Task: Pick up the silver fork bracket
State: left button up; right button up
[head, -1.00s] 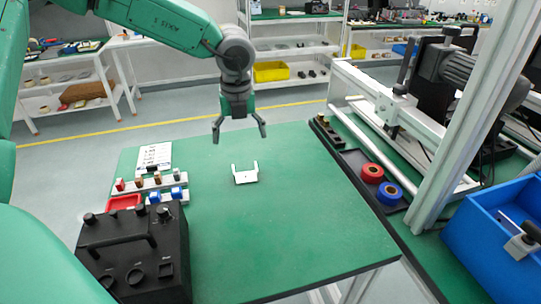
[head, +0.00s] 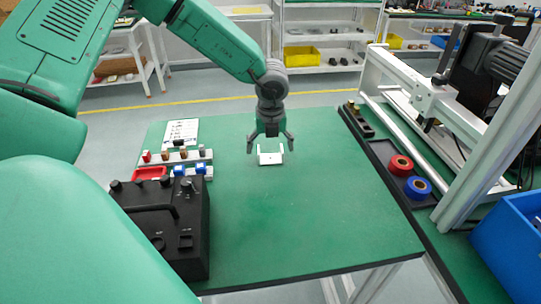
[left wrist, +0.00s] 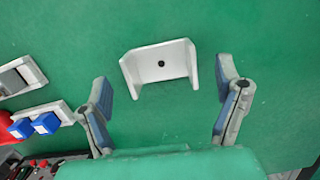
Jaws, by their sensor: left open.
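The silver fork bracket (head: 270,158) lies on the green table, a pale U shape with two prongs. In the left wrist view the bracket (left wrist: 160,65) shows a dark hole in its middle plate and lies ahead of the fingertips, roughly between their lines. My left gripper (head: 270,148) is open and empty. In the head view it hangs over the bracket, its fingers to either side of it. In the left wrist view the gripper (left wrist: 163,88) has its fingers wide apart, neither touching the bracket. My right gripper is not in view.
A black control box (head: 165,225) stands at the table's left front. Behind it are a red tray (head: 150,173), blue blocks and a white rack of small parts. A black tray with red (head: 400,165) and blue (head: 418,187) rolls lies at right. The table's middle front is clear.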

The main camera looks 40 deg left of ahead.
pick_arm(q)
jog(key=shift+w+a+f, duration=0.15)
jog(key=shift+w+f, duration=0.05)
jog(key=shift+f, duration=0.7)
jog(key=c, duration=1.3)
jog(key=shift+r, duration=0.1)
jog(key=shift+c, duration=0.2)
